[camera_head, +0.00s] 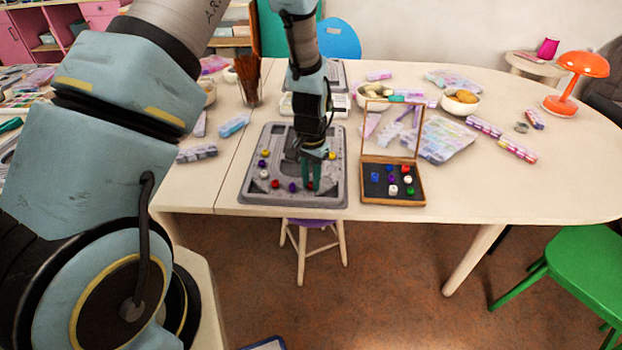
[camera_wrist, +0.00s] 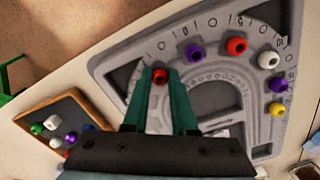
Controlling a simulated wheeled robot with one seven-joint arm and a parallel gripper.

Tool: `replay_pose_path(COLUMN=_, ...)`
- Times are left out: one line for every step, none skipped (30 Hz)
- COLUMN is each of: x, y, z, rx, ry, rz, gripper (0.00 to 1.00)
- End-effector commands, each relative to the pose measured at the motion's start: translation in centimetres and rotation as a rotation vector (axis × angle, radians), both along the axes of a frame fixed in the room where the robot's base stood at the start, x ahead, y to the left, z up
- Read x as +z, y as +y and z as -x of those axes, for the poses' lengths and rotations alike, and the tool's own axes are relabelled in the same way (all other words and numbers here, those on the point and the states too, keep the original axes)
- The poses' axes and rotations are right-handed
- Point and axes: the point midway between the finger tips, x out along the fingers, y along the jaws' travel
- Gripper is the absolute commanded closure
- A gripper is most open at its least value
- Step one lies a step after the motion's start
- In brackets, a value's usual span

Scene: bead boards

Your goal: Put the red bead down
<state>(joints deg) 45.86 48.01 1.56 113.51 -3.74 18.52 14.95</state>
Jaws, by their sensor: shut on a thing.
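The red bead (camera_wrist: 160,76) is between the fingertips of my gripper (camera_wrist: 163,84) in the wrist view. My gripper also shows in the head view (camera_head: 312,178), pointing down over the front right part of the grey bead board (camera_head: 328,198). The board (camera_wrist: 105,66) has a curved, numbered groove along its edge. In the wrist view a purple bead (camera_wrist: 195,53), another red bead (camera_wrist: 236,46), a white bead (camera_wrist: 268,60) and a yellow bead (camera_wrist: 278,85) lie along that groove, apart from my gripper. I cannot tell whether the held bead touches the board.
An open wooden bead box (camera_head: 393,202) with several coloured beads stands just right of the board, its clear lid raised. A cup of brushes (camera_head: 249,82), bowls (camera_head: 460,102) and bead packs (camera_head: 440,140) lie farther back. The table's right front (camera_head: 500,195) is clear.

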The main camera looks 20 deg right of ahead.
Motion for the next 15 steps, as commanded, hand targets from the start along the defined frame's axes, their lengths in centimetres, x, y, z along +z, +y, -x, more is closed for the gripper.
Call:
replay_pose_path(x=-0.05, y=-0.01, z=-0.01, rx=0.0, ry=0.0, rz=0.0, gripper=0.71)
replay_pose_path(x=-0.02, y=-0.01, z=-0.01, rx=0.0, ry=0.0, rz=0.0, gripper=0.68)
replay_pose_path(x=-0.02, y=-0.01, z=-0.01, rx=0.0, ry=0.0, rz=0.0, gripper=0.63)
replay_pose_path(x=-0.02, y=-0.01, z=-0.01, rx=0.0, ry=0.0, rz=0.0, gripper=0.6)
replay_pose_path(x=-0.02, y=0.0, z=0.0, rx=0.0, ry=0.0, rz=0.0, gripper=0.57)
replay_pose_path(x=-0.02, y=-0.01, z=-0.01, rx=0.0, ry=0.0, rz=0.0, gripper=0.52)
replay_pose_path(x=-0.02, y=0.0, z=0.0, rx=0.0, ry=0.0, rz=0.0, gripper=0.49)
replay_pose_path(x=-0.02, y=0.01, z=-0.01, rx=0.0, ry=0.0, rz=0.0, gripper=0.45)
replay_pose_path(x=-0.01, y=0.0, z=0.0, rx=0.0, ry=0.0, rz=0.0, gripper=0.45)
replay_pose_path(x=-0.01, y=0.0, z=0.0, rx=0.0, ry=0.0, rz=0.0, gripper=0.45)
replay_pose_path(x=-0.01, y=0.0, z=0.0, rx=0.0, ry=0.0, rz=0.0, gripper=0.45)
replay_pose_path(x=-0.01, y=0.0, z=0.0, rx=0.0, ry=0.0, rz=0.0, gripper=0.45)
replay_pose_path(x=-0.01, y=0.0, z=0.0, rx=0.0, ry=0.0, rz=0.0, gripper=0.45)
replay_pose_path(x=0.0, y=0.0, z=0.0, rx=0.0, ry=0.0, rz=0.0, gripper=0.45)
replay_pose_path(x=0.04, y=0.0, z=0.0, rx=0.0, ry=0.0, rz=0.0, gripper=0.45)
